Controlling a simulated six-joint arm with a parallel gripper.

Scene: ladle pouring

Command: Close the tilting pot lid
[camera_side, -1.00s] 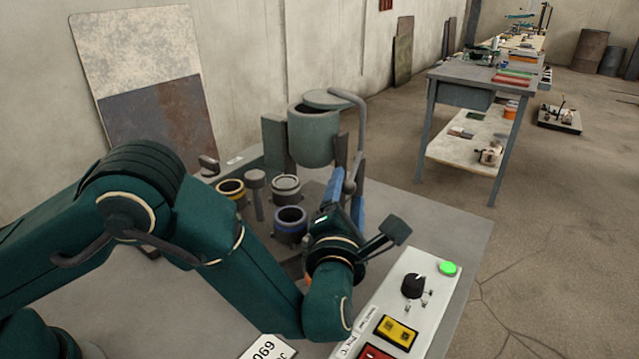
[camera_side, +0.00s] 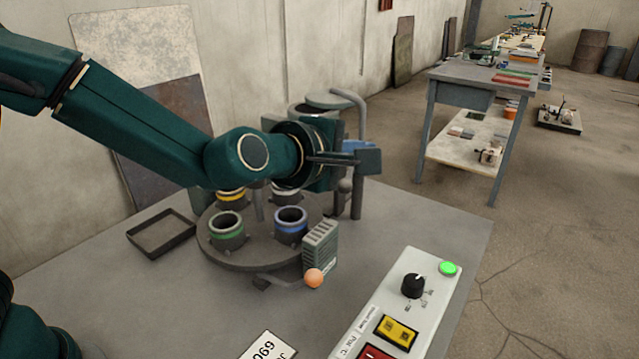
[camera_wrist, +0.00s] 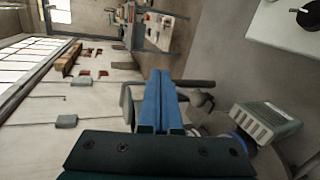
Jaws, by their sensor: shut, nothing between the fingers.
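The tilting pot (camera_side: 318,109) stands at the back of the table, mostly hidden behind my wrist in the side view. Its round grey lid (camera_side: 331,99) is swung off to the right of the mouth, so part of the opening shows. A bent grey handle (camera_side: 352,98) runs from the lid side down a post. My gripper (camera_side: 362,146) is in front of the pot, pointing right, with its blue fingers together and empty. In the wrist view the blue fingers (camera_wrist: 160,98) lie side by side, with a dark bar behind them.
A turntable (camera_side: 240,259) with several ringed cups, including a blue-ringed one (camera_side: 291,222), sits below my arm. A grey ribbed box (camera_side: 320,246) and an orange ball knob (camera_side: 314,278) are in front. A control panel (camera_side: 405,310) is front right. An empty tray (camera_side: 161,233) lies left.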

